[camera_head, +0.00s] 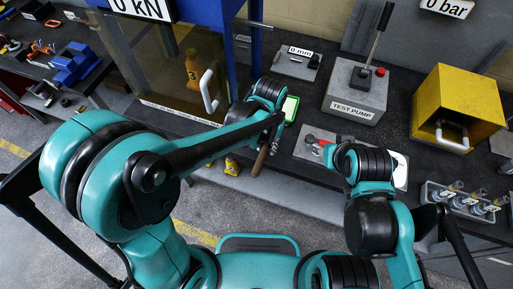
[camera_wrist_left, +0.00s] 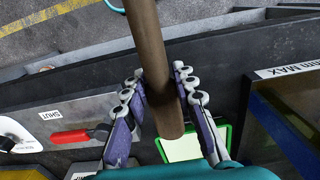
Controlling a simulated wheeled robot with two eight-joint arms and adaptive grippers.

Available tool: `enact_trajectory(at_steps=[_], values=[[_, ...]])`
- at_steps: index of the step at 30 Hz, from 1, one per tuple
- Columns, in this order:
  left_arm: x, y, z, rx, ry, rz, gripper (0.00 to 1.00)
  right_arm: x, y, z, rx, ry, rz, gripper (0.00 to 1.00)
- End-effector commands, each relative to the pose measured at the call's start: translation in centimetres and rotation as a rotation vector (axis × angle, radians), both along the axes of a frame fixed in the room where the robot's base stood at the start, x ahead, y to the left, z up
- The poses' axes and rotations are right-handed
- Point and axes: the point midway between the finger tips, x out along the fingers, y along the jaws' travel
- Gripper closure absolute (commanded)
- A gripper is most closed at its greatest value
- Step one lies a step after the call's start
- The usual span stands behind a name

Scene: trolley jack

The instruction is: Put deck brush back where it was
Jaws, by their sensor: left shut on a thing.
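A brown rod-like handle (camera_wrist_left: 150,45), which I take to be the deck brush's, runs from the top of the left wrist view down between my left gripper's (camera_wrist_left: 157,76) fingers. The fingers are shut on it from both sides. In the head view the handle (camera_head: 261,160) hangs below my left wrist, beside the bench's front edge; its brush head cannot be made out. My left gripper (camera_head: 272,134) is small and partly covered by the arm there. My right arm reaches over the bench front, but its gripper is hidden.
A green-edged pad (camera_head: 290,108) lies near my left wrist and also shows in the left wrist view (camera_wrist_left: 190,148). The bench holds a grey test pump (camera_head: 355,98), a yellow box (camera_head: 460,95) and a glass-fronted cabinet (camera_head: 170,60).

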Motion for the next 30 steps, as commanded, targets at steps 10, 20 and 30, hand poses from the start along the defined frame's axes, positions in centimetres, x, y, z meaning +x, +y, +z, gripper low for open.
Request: enact_trajectory(at_steps=[10,20,30], values=[[2.2,3.5,-2.7,0.000,0.000,0.000,1.00,0.0,0.0,-1.0,0.000,0.000,0.000,0.59],[2.2,3.4,-6.6,0.000,0.000,-0.001,1.00,0.0,0.0,-2.4,0.000,0.000,0.000,0.59],[2.2,3.4,-6.9,0.000,0.000,-0.001,1.00,0.0,0.0,-2.7,0.000,0.000,0.000,0.59]])
